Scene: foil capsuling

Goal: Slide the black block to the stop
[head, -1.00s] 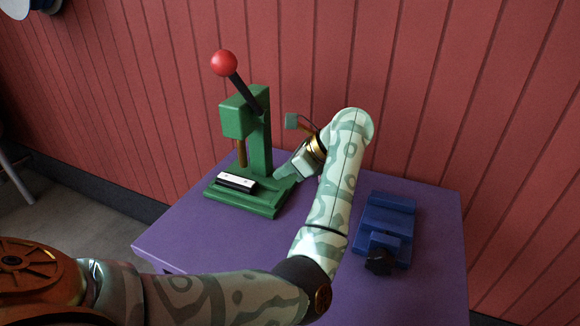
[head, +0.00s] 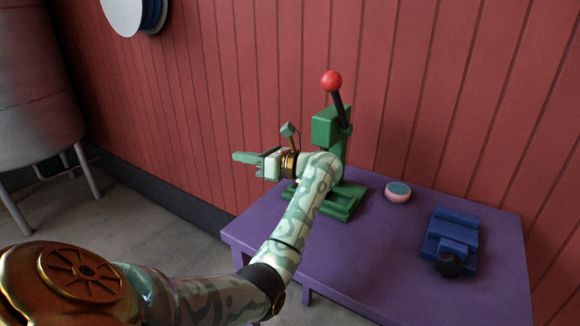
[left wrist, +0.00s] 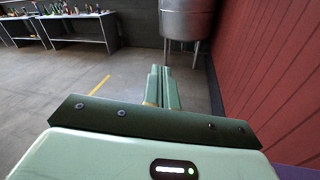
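The green press (head: 326,127) with a red ball on its black lever stands on the purple table. Its base (head: 345,205) shows only in part behind my left arm. The black block is not visible now; the part of the base where it lay earlier is behind my arm. My left gripper (head: 236,157) is left of the press, raised and pointing left, away from it. In the left wrist view its fingers (left wrist: 163,88) lie together with nothing between them. My right gripper is not in view. I cannot make out a stop.
A blue fixture (head: 452,232) with a black knob (head: 448,264) sits on the right of the purple table (head: 380,270). A round pink-sided piece with a teal top (head: 398,191) lies between it and the press. A grey tank (head: 35,90) stands at left. The red wall is behind.

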